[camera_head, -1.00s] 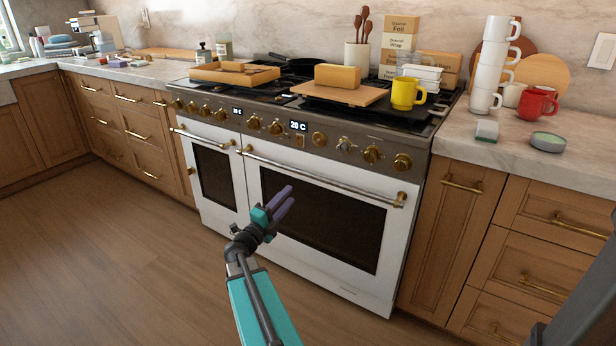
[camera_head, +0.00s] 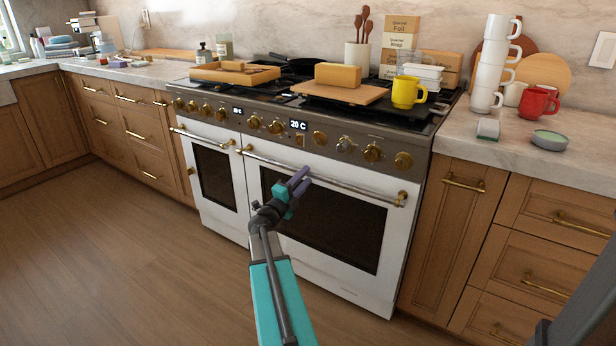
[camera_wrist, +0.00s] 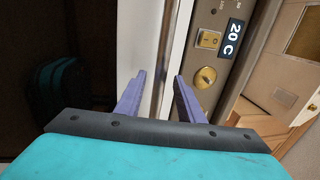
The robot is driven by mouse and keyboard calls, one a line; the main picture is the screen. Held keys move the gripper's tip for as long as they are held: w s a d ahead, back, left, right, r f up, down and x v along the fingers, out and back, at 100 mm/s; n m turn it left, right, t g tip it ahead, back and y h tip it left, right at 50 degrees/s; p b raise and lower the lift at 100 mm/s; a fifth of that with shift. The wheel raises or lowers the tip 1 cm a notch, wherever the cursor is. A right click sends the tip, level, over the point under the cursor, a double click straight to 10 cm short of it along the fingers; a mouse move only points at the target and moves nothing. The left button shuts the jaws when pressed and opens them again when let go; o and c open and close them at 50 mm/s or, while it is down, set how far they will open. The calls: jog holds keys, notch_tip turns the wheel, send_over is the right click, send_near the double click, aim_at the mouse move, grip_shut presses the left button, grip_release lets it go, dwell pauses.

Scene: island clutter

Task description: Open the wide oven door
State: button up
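The wide oven door (camera_head: 285,246) is the right, larger door of the white range; it is shut, with a dark window and a metal bar handle (camera_head: 350,184) along its top. My gripper (camera_head: 303,178) is in front of this door, near the left-middle part of the handle. In the wrist view my gripper (camera_wrist: 158,85) has its two purple fingers apart, and the handle bar (camera_wrist: 164,60) runs between them toward the fingertips. Contact with the bar cannot be made out.
A narrow oven door (camera_head: 216,178) is shut to the left. Brass knobs (camera_head: 372,153) line the panel above the handles. A yellow mug (camera_head: 406,93) and cutting board (camera_head: 338,91) stand on the cooktop. The wooden floor (camera_head: 130,265) at left is clear.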

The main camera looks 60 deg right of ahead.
jog(key=shift+d+r, duration=0.15)
jog(key=shift+d, duration=0.55)
jog(key=shift+d+r, duration=0.15)
jog(key=shift+d, duration=0.55)
jog(key=shift+c, duration=0.5)
grip_shut()
